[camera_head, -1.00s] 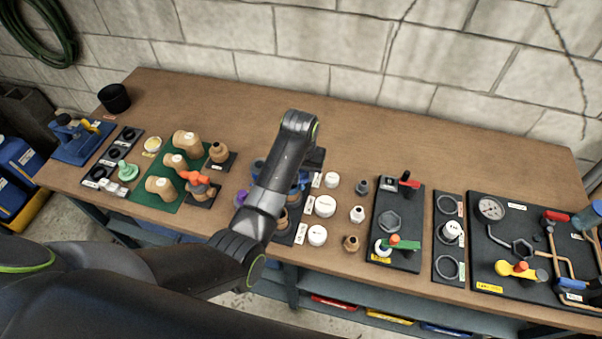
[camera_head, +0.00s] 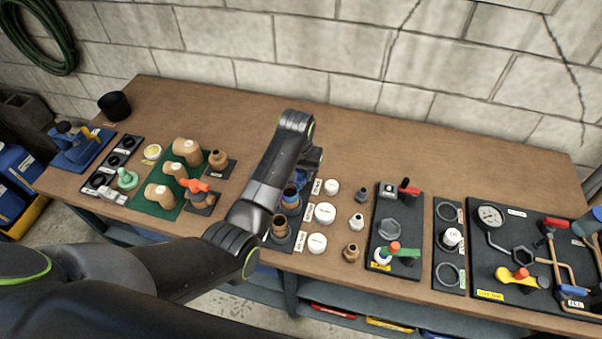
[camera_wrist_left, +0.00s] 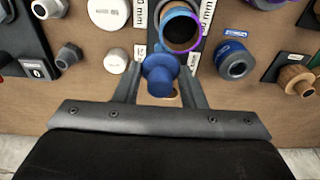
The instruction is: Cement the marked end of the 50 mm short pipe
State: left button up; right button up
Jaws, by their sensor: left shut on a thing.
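My left gripper (camera_wrist_left: 160,82) is shut on a blue flanged piece with a round stem (camera_wrist_left: 160,70), held over the bench. Just beyond it in the left wrist view, a pipe with a ring-shaped open end (camera_wrist_left: 180,46) stands upright on a black holder between white labels, one reading "mm". Its rim shows purple, with blue on part of it. This seems to be the short pipe, also in the head view (camera_head: 291,200). I cannot tell whether the blue piece touches it. In the head view my left arm hides the fingertips. My right gripper is not in view.
White caps (camera_head: 325,213) stand right of the holder. An open blue container (camera_wrist_left: 236,60) is right of the gripper in the left wrist view. A valve board (camera_head: 412,215) and green mat with tan fittings (camera_head: 139,200) flank the area. The back of the bench (camera_head: 390,130) is clear.

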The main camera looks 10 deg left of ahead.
pick_arm(q)
jog(key=shift+w+a, duration=0.3)
jog(key=shift+a, duration=0.2)
jog(key=shift+a, duration=0.1)
jog(key=shift+w+a, duration=0.15)
jog(key=shift+a, duration=0.2)
jog(key=shift+a, duration=0.2)
jog(key=shift+a, duration=0.65)
